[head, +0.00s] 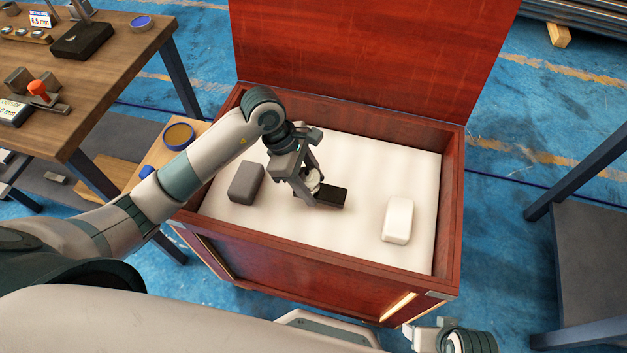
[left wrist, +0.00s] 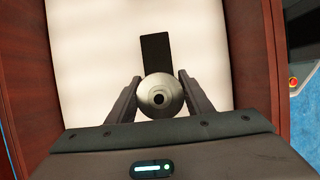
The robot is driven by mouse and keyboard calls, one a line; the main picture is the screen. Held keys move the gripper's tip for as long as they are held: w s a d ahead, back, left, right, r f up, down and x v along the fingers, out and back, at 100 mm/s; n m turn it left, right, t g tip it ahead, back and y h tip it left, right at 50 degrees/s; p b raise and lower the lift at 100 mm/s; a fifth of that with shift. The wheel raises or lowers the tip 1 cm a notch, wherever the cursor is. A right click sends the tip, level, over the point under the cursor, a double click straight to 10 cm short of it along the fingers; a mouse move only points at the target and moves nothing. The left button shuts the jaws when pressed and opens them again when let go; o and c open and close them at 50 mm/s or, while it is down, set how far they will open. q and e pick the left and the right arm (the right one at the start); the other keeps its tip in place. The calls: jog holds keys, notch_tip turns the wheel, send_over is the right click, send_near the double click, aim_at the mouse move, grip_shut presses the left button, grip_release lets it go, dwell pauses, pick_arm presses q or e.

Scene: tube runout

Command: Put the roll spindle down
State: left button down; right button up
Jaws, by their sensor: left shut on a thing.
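I cannot tell whether the spindle touches the white lining. A black block (head: 331,196) lies right beside it, also seen in the left wrist view (left wrist: 156,55). My right gripper (head: 425,335) is partly in view at the bottom edge.
In the chest, a dark grey block (head: 246,182) lies left and a white block (head: 398,220) right on the white lining (head: 350,160). The chest lid (head: 360,50) stands open behind. A wooden workbench (head: 90,75) with tools stands left, a grey table (head: 595,230) right.

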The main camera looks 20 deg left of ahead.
aim_at(312, 192)
pick_arm(q)
jog(key=shift+f, duration=1.9)
jog(key=c, duration=0.9)
grip_release()
jog(key=v, duration=1.2)
